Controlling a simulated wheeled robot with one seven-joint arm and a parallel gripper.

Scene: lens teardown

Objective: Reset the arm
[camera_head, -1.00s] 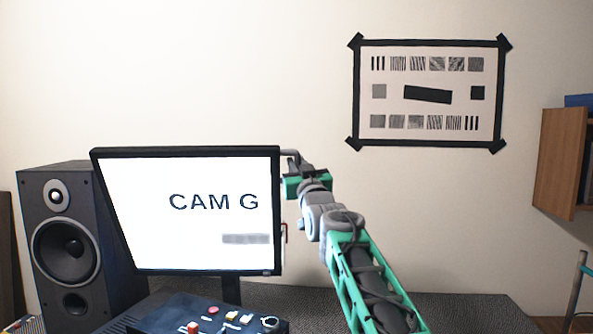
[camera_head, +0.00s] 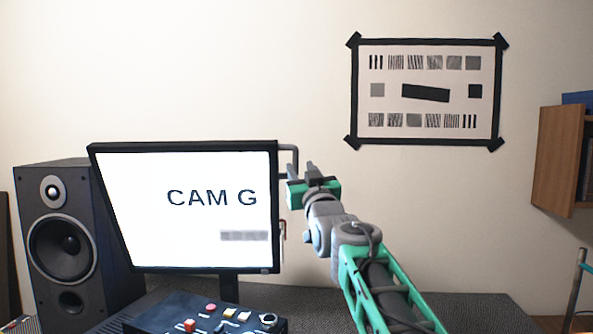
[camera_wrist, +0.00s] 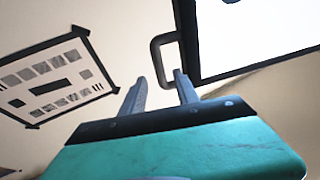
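My gripper (camera_head: 301,172) is raised at the right edge of the monitor (camera_head: 184,208), pointing up and away toward the wall. In the wrist view the two grey fingers of my gripper (camera_wrist: 157,90) stand apart with nothing between their tips. A grey bracket-like handle (camera_head: 291,160) sticks out from the monitor's right side. In the wrist view this handle (camera_wrist: 156,62) is just beyond the fingers, near the right one; I cannot tell whether they touch. The monitor screen reads "CAM G".
A black speaker (camera_head: 62,235) stands left of the monitor. A control box (camera_head: 205,318) with coloured buttons lies in front. A framed test chart (camera_head: 427,92) hangs on the wall. A wooden cabinet (camera_head: 557,160) is at the right. The air between chart and arm is free.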

